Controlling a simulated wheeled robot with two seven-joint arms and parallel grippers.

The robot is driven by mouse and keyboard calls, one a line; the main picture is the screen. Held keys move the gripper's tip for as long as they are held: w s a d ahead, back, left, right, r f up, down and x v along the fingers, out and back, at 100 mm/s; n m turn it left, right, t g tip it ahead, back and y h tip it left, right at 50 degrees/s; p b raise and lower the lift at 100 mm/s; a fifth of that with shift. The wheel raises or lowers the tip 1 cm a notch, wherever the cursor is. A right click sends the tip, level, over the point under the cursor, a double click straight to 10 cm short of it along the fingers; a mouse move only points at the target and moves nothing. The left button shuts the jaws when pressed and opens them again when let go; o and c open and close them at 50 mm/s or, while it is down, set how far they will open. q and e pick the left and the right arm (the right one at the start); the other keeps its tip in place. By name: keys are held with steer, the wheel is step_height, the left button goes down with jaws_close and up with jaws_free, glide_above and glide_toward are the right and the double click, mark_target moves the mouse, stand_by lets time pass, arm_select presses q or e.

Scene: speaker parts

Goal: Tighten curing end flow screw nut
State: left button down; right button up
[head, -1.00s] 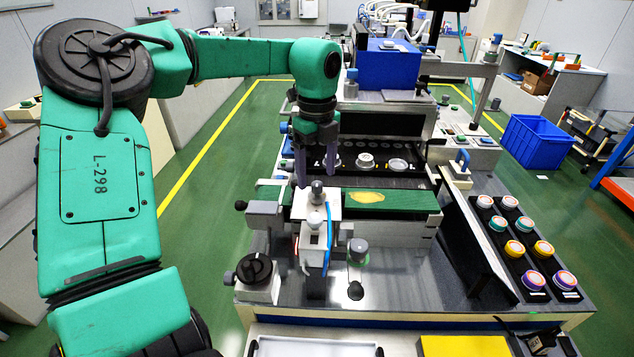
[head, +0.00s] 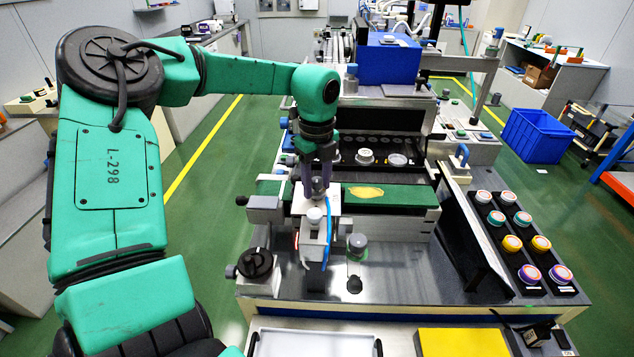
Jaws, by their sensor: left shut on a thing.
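The flow screw nut (head: 317,187) is a small grey knob on top of the white block of the fixture (head: 300,203) at the middle of the bench. My left gripper (head: 316,183) reaches down over it from above, its purple-grey fingers on either side of the nut. The gripper is shut on the nut, which the fingers largely hide. A second grey-white knob (head: 314,216) stands just in front, with a blue tube (head: 328,240) beside it. My right gripper is out of view.
A green block with a yellow patch (head: 365,193) lies right of the fixture. A black knob (head: 256,263) and a grey cylinder (head: 357,246) stand in front. Round coloured-lid containers fill a black rack (head: 528,275) at right. A white tray (head: 315,343) and yellow pad (head: 462,343) lie nearest.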

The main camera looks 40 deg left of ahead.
arm_select(q)
steer(key=m+b, duration=0.2)
steer(key=m, duration=0.1)
steer(key=shift+f+m, duration=0.1)
steer(key=shift+m, duration=0.2)
steer(key=m+b, duration=0.1)
steer(key=m, duration=0.2)
steer(key=shift+m+b, duration=0.3)
steer(key=shift+b, duration=0.05)
steer(key=m, duration=0.5)
steer(key=shift+w+r, duration=0.1)
steer(key=shift+r, duration=0.1)
steer(key=m, duration=0.6)
steer(key=shift+r, duration=0.1)
steer(key=shift+m, duration=0.3)
